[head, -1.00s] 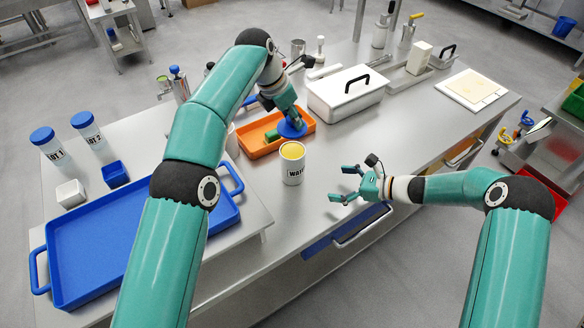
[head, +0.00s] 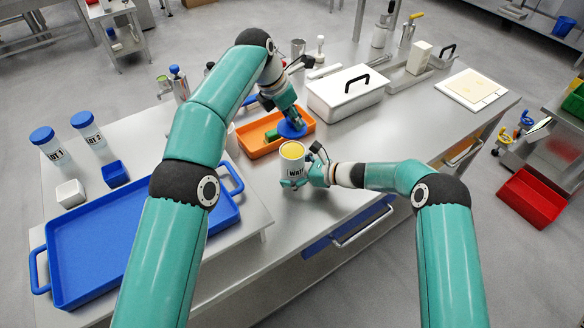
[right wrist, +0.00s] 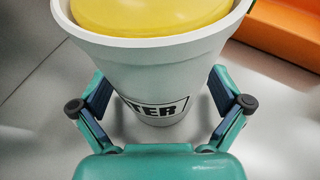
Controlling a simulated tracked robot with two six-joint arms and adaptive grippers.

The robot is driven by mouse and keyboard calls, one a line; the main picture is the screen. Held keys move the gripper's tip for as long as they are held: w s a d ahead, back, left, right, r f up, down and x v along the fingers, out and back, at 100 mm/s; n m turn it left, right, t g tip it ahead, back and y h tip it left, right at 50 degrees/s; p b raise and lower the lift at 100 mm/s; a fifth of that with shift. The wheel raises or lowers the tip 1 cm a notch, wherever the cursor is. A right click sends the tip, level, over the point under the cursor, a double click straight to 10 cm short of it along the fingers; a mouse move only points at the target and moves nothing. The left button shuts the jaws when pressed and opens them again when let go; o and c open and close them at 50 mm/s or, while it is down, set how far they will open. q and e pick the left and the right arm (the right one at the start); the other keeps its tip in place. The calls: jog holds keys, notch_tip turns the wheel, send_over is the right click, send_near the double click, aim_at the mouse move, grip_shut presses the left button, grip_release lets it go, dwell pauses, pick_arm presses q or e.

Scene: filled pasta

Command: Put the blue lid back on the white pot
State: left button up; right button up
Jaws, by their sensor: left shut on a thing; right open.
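The white pot (head: 291,160) stands upright on the steel table, open at the top, with yellow contents and a label ending in "TER" in the right wrist view (right wrist: 160,70). My right gripper (head: 299,182) is at the pot's near right side, low down. Its fingers are open, one on each side of the pot, and I cannot tell whether they touch it. The blue lid (head: 292,129) is at my left gripper (head: 292,119), which is shut on it, at the right part of the orange tray, behind the pot. The fingertips are partly hidden.
A white box (head: 330,107) with a black handle stands behind at the right. A large blue tray (head: 100,279) lies at the left.

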aim_at(290, 127)
jog(key=c, duration=1.8)
pick_arm(q)
jog(key=shift+d+f, duration=0.1)
jog(key=shift+f, duration=2.3)
pick_arm(e)
jog(key=shift+o, duration=0.2)
pick_arm(q)
jog(key=shift+f, duration=0.1)
jog(key=shift+f, duration=0.8)
jog(key=shift+f, duration=0.6)
jog(key=o, duration=1)
